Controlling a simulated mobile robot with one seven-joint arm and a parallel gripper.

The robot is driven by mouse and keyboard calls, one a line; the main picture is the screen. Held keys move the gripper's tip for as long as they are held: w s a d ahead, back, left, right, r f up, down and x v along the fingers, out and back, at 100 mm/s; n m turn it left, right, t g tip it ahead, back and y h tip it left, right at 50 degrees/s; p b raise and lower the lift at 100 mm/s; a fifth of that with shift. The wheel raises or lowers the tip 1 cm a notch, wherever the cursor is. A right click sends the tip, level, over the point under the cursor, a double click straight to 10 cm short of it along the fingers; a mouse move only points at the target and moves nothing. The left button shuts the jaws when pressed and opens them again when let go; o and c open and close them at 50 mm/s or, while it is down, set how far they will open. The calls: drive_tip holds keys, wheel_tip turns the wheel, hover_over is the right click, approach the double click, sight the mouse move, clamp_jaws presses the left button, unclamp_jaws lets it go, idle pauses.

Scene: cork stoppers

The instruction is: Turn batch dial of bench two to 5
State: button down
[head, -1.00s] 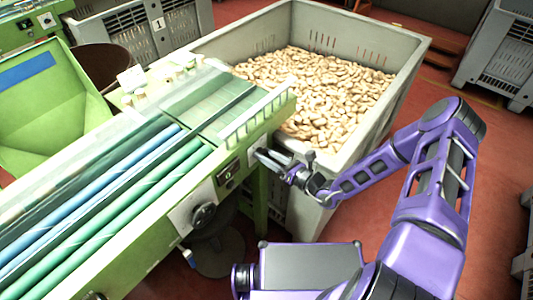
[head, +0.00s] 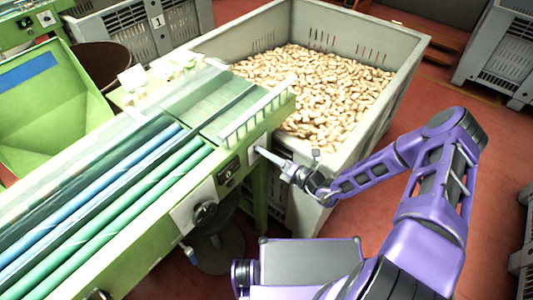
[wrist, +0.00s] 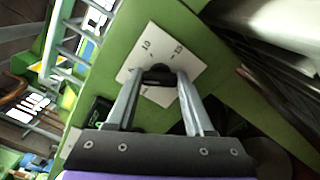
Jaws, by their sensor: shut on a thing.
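The batch dial is a small dark knob (wrist: 158,75) on a white square plate (wrist: 190,62) with printed marks, two of which look like 10 and 15. The plate sits on the green side panel of the bench. My gripper (wrist: 157,74) is shut on the knob, with one finger on each side of it in the wrist view. The knob's pointer is too dark to read. In the head view my gripper (head: 261,152) reaches the panel near the bench's right end and hides the knob.
Another black dial (head: 205,213) on a white plate sits further left on the same panel, with a dark display (head: 229,170) between. A grey crate of corks (head: 407,62) stands close behind my gripper.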

idle(0.4)
drive_tip(key=shift+c, duration=1.4)
unclamp_jaws()
drive_tip(key=v, duration=1.7)
drive_tip(key=shift+s+d, duration=0.2)
drive_tip(key=shift+f, duration=0.1)
